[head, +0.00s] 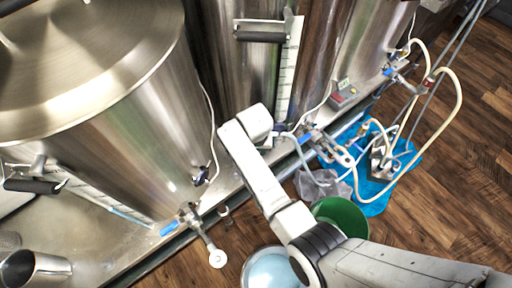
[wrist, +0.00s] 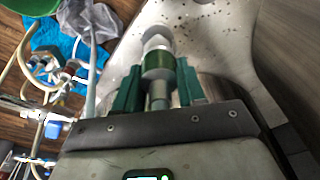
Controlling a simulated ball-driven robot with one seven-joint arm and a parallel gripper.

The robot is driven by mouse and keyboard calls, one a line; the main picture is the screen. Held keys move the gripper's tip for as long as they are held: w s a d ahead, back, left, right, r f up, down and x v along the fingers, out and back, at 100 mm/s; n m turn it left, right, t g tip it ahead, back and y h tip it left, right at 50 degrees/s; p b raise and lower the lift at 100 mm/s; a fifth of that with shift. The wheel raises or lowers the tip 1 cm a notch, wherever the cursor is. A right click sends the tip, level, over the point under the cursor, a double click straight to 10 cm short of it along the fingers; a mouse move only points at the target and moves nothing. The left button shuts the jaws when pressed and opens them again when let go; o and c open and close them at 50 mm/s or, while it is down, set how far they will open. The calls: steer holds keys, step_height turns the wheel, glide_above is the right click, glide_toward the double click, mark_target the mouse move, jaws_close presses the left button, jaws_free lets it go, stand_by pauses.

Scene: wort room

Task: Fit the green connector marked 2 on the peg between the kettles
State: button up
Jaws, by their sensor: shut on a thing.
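In the wrist view my gripper (wrist: 157,92) has green fingers shut on the green connector (wrist: 158,66). The connector is a short cylinder with a green band and a pale, rounded far end; no number is legible on it. A pale metal surface with dark specks lies beyond it. In the head view my arm crosses the middle, and the fingers and connector are hidden. The large left kettle (head: 130,120) and the middle kettle (head: 235,75) stand close together. I cannot make out the peg between them for sure.
A valve with a white-ended fitting (head: 199,232) juts from the left kettle. A green bucket (head: 349,212) and a pale round vessel (head: 270,270) stand near my arm. Hoses (head: 458,105) loop above a blue cloth (head: 408,172). Wooden floor (head: 455,190) is clear at right.

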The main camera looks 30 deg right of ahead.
steer(key=shift+f+b, duration=0.95)
steer(key=shift+f, duration=0.3)
stand_by(0.6)
steer(key=o, duration=1.2)
steer(key=r, duration=0.3)
steer(key=s+r+p, duration=0.1)
steer(key=r, duration=0.3)
steer(key=r+p, duration=0.1)
steer(key=r, duration=0.2)
steer(key=shift+s+a+r, duration=0.2)
steer(key=shift+a+r, duration=0.15)
steer(key=shift+a, duration=0.05)
